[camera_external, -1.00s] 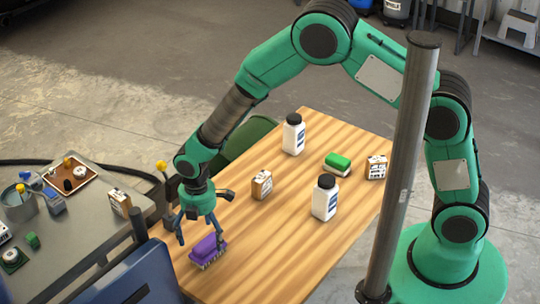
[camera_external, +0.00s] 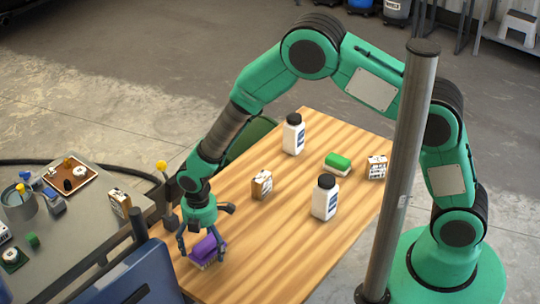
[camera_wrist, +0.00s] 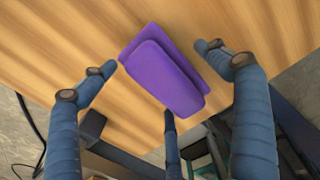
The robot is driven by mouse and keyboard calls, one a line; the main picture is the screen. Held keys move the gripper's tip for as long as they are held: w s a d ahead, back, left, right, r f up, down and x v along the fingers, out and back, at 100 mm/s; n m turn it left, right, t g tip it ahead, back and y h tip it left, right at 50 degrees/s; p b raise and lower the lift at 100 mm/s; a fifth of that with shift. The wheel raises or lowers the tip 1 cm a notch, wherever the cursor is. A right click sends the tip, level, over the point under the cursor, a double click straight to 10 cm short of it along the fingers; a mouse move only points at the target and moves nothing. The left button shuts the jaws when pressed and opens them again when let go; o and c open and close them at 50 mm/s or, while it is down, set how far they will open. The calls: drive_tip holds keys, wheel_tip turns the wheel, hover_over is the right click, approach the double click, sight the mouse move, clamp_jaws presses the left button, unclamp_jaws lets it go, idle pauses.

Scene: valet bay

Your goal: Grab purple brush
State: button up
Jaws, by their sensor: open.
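The purple brush (camera_external: 207,248) lies on the wooden table (camera_external: 290,240) near its front left edge, with pale bristles at its underside. My gripper (camera_external: 204,243) is low over the brush, its fingers spread around it. In the wrist view the purple brush (camera_wrist: 165,70) lies between the open fingers of my gripper (camera_wrist: 163,80), with one finger on the left, one on the right and one below. Bare table shows between the left finger and the brush.
Two white bottles with black caps (camera_external: 293,134) (camera_external: 325,198), a small box (camera_external: 262,185), a green sponge (camera_external: 338,163) and another box (camera_external: 376,168) stand farther back. A grey bench (camera_external: 90,225) with tools is at left, a blue panel (camera_external: 125,280) in front.

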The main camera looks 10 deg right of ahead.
sight(206, 240)
idle(0.5)
drive_tip(key=c, duration=1.3)
drive_tip(key=shift+c, duration=0.2)
drive_tip(key=shift+r, duration=0.55)
drive_tip(key=r, duration=0.1)
drive_tip(key=r+p, duration=0.1)
drive_tip(key=shift+s+d+r, duration=0.2)
drive_tip(key=shift+d+r, duration=0.1)
drive_tip(key=shift+d, duration=0.05)
drive_tip(key=s+d, duration=0.2)
drive_tip(key=d, duration=0.2)
drive_tip(key=s+d+p, duration=0.1)
drive_tip(key=s+d, duration=0.2)
drive_tip(key=d, duration=0.1)
drive_tip(key=s+d+r+p, duration=0.1)
drive_tip(key=s+d, duration=0.1)
drive_tip(key=d, duration=0.3)
drive_tip(key=shift+s+d+r, duration=0.1)
drive_tip(key=shift+s, duration=0.2)
